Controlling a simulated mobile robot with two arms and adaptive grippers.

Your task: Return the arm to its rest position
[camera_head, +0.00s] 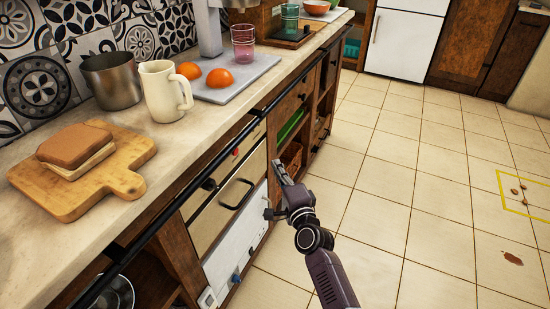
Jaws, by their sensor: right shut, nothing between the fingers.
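My right arm comes in from the bottom right of the head view and reaches up beside the counter front. My right gripper (277,190) is shut and empty. It is in the air in front of the lower cabinets, below the counter edge, close to the open shelves. I cannot tell whether it touches anything. My left gripper does not show.
The counter (50,245) holds a sandwich (75,148) on a wooden board (125,183), a metal pot (112,80), a cream jug (163,92), and oranges (219,77) on a grey tray (250,72). An oven (228,190) is below. The tiled floor (400,200) at right is mostly clear.

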